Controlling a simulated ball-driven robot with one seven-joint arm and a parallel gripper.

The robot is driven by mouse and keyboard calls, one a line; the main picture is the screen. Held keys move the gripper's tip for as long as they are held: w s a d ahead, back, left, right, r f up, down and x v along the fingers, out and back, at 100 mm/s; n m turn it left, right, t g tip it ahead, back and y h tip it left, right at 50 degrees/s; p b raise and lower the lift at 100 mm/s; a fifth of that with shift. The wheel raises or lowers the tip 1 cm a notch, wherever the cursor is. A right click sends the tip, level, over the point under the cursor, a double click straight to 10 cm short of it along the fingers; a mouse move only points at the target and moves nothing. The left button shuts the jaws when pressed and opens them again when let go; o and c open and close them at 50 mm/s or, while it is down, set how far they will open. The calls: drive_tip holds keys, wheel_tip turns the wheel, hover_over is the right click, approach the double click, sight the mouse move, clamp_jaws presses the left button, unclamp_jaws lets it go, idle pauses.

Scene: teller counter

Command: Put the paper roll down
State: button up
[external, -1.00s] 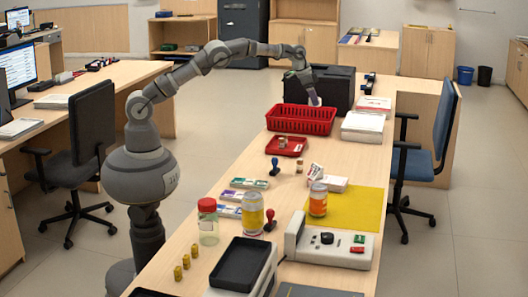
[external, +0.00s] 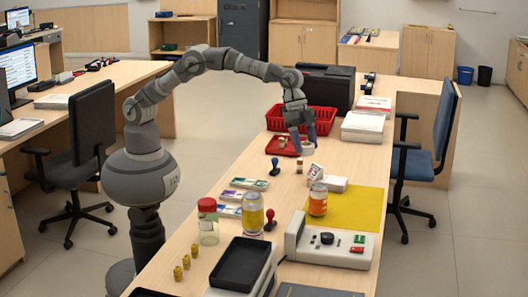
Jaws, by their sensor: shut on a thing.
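The paper roll (external: 307,150) is a small white cylinder low at my fingertips, close above or on the counter (external: 255,215), just right of the small red tray (external: 270,147). My gripper (external: 303,143) points down and is shut on the roll. The fingers hide part of the roll. I cannot tell whether its underside touches the wood.
A red basket (external: 284,117) stands behind my gripper, with a black box (external: 327,89) beyond it. Paper stacks (external: 362,127) lie to the right.

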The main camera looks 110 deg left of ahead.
drive_tip(key=s+d+m+g+h, duration=0.1)
drive_tip(key=s+d+m, duration=0.2)
drive_tip(key=s+d, duration=0.6)
drive_tip(key=s+d+m+g, duration=0.15)
drive_tip(key=s+d, duration=0.35)
drive_tip(key=d, duration=0.8)
drive_tip(key=s+d+m+h, duration=0.1)
drive_tip(key=s+d+m, duration=0.3)
drive_tip(key=s+d, duration=0.5)
drive_tip(key=shift+n, duration=0.25)
drive_tip(key=w+f+b, duration=0.1)
drive_tip(key=f, duration=0.8)
drive_tip(key=d+f+b, duration=0.1)
drive_tip(key=f+b, duration=0.1)
drive_tip(key=f, duration=0.7)
drive_tip(key=w+d+f+b, duration=0.1)
drive_tip(key=f, duration=0.9)
drive_tip(key=shift+w, duration=0.3)
drive_tip(key=shift+f+b, duration=0.1)
drive_tip(key=shift+b, duration=0.25)
drive_tip(key=o, duration=1)
drive_tip(key=shift+o, duration=0.2)
drive_tip(key=w+p+v, duration=0.1)
drive_tip(key=p+v, duration=0.3)
drive_tip(key=v, duration=0.8)
drive_tip(key=shift+s+d+r, duration=0.25)
drive_tip(key=shift+s, duration=0.25)
